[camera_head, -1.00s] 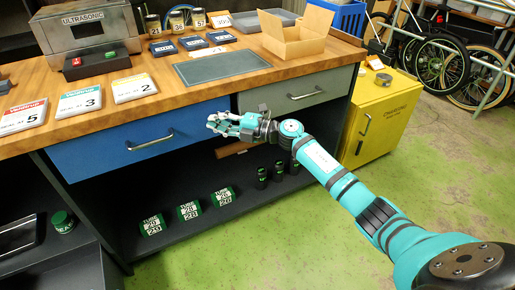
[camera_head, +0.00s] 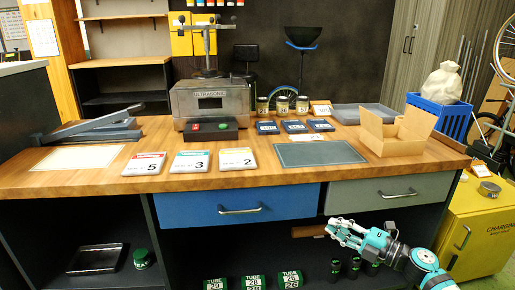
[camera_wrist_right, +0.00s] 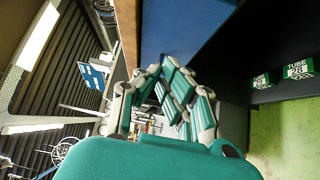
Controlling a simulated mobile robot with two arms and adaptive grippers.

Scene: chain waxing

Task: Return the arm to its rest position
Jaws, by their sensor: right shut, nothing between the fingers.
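My right gripper (camera_head: 345,232) is at the lower right in the head view, in front of the workbench and below the grey drawer (camera_head: 390,192). It is shut and empty. In the right wrist view its fingers (camera_wrist_right: 170,85) come together, with the blue drawer front (camera_wrist_right: 190,30) beyond them. My right arm (camera_head: 420,262) reaches in from the lower right edge. My left gripper is not in view.
The workbench top (camera_head: 100,185) carries an ultrasonic cleaner (camera_head: 212,102), numbered cards (camera_head: 190,161), a dark mat (camera_head: 320,153) and an open cardboard box (camera_head: 395,130). Green tube boxes (camera_head: 250,282) stand on the shelf below. A yellow cabinet (camera_head: 480,235) is at the right.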

